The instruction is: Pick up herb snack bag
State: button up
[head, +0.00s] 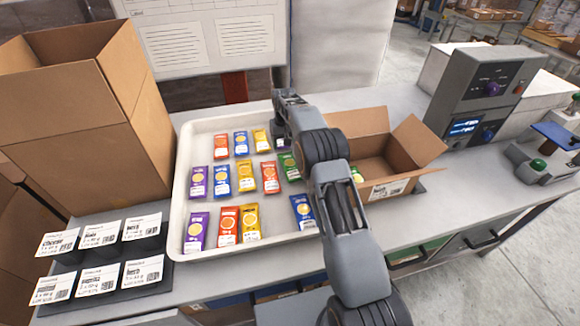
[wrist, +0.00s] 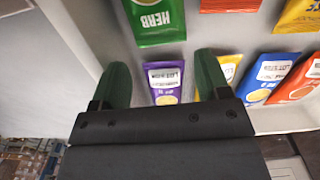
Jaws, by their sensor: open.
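The green herb snack bag (head: 288,166) lies in the white tray (head: 182,205), partly hidden behind my arm in the head view. In the wrist view the herb bag (wrist: 156,20) lies at the top edge, its label upside down and its far part cut off. My gripper (wrist: 161,62) is open and empty, with its fingers spread short of the herb bag. A purple bag (wrist: 164,82) shows between the fingers. In the head view my gripper's fingertips are hidden by the arm near the tray's far right side.
Several orange, blue, yellow and purple bags (head: 270,177) lie in the tray. An open carton (head: 398,186) with a green bag inside stands right of the tray. A tall box (head: 90,125) and label cards (head: 97,278) are at left. A weigher (head: 476,95) stands at right.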

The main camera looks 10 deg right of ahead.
jog(key=shift+w+a+f+p, duration=0.1)
jog(key=shift+f+p, duration=0.65)
jog(key=shift+f, duration=1.95)
jog(key=c, duration=0.6)
